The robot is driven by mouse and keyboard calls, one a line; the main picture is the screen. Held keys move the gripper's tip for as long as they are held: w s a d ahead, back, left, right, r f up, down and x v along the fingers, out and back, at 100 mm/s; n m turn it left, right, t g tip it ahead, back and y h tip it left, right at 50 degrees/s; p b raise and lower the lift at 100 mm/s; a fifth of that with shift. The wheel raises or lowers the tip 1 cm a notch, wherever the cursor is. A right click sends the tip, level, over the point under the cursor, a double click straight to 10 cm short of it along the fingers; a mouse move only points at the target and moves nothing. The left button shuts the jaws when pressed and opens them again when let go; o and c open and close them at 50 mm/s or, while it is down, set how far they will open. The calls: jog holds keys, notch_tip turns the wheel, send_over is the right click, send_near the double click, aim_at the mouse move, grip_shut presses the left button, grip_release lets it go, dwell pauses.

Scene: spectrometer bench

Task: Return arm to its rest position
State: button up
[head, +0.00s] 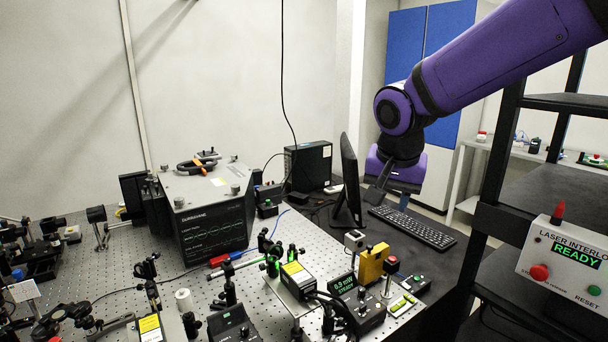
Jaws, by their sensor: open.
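My arm (490,75), purple with black joints, reaches in from the upper right in the head view. It bends down at its black and purple joint. My gripper (388,190) hangs at its end, above the dark desk beside the monitor and the keyboard. Its dark fingers point downward and are apart. I see nothing held between them, though they are small and partly dark against the desk.
A monitor (347,185) stands left of my gripper, and a keyboard (413,227) lies below it. The perforated optical bench (110,290) carries a grey spectrometer box (210,215) and several optics. A black rack (490,190) with a laser interlock box (567,262) reading READY stands at right.

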jog(key=s+d+r+n, duration=0.2)
jog(key=s+d, duration=0.5)
jog(key=s, duration=0.4)
jog(key=s+d+r+n+t, duration=0.1)
jog(key=s+d+r+n, duration=0.1)
jog(key=s+d, duration=0.5)
jog(key=shift+s+d+r+t+y, duration=0.15)
jog(key=shift+s+d+t+y, duration=0.2)
jog(key=shift+s, duration=1.75)
